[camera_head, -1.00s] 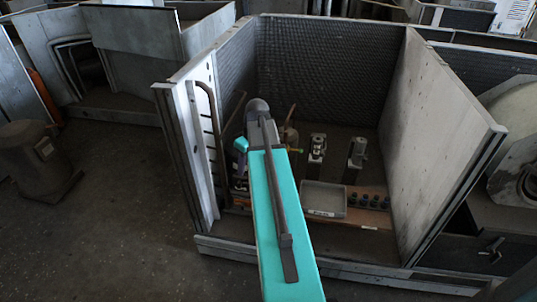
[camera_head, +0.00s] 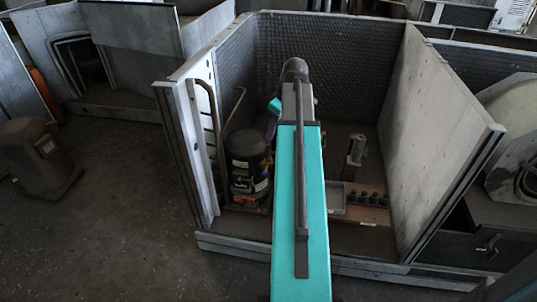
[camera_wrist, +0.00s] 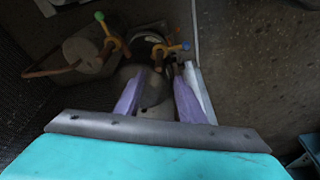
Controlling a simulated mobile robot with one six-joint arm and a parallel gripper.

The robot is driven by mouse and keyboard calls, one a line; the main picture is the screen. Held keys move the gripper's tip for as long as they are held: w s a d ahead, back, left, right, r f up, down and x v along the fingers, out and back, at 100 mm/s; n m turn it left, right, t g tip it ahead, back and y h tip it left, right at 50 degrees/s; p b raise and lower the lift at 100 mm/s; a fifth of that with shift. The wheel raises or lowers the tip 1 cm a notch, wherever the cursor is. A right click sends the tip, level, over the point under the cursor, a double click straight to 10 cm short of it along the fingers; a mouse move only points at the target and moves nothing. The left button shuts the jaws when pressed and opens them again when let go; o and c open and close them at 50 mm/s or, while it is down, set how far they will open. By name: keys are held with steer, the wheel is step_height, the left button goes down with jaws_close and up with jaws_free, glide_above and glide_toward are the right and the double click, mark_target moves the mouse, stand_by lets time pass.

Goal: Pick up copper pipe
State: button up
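A brownish pipe (camera_wrist: 50,72), which looks like copper, shows at the left in the wrist view, running to a tan rounded body (camera_wrist: 83,52). I cannot pick out this pipe surely in the head view, where my arm covers part of the housing. My gripper (camera_wrist: 158,78) shows two purple fingers, apart, with no pipe between them. The pipe lies to their left. Beyond the fingertips is a dark round fitting (camera_wrist: 150,48) with orange-yellow handles. Depth between fingertips and fitting is unclear.
The open housing (camera_head: 455,125) has tall walls on the left, back and right. A black compressor (camera_head: 248,165) stands inside at left. A grey fitting (camera_head: 354,155) and a grey tray (camera_head: 337,197) are right of my arm. Upright pipes (camera_head: 210,100) stand near the left wall.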

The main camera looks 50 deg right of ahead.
mark_target(269, 145)
steer(key=b+x, duration=0.1)
steer(key=x, duration=0.7)
steer(key=shift+f, duration=0.2)
steer(key=shift+f, duration=0.1)
steer(key=shift+b+x, duration=0.7)
steer(key=shift+x, duration=1.85)
steer(key=shift+w+d, duration=0.1)
steer(key=shift+w, duration=0.1)
jaws_close()
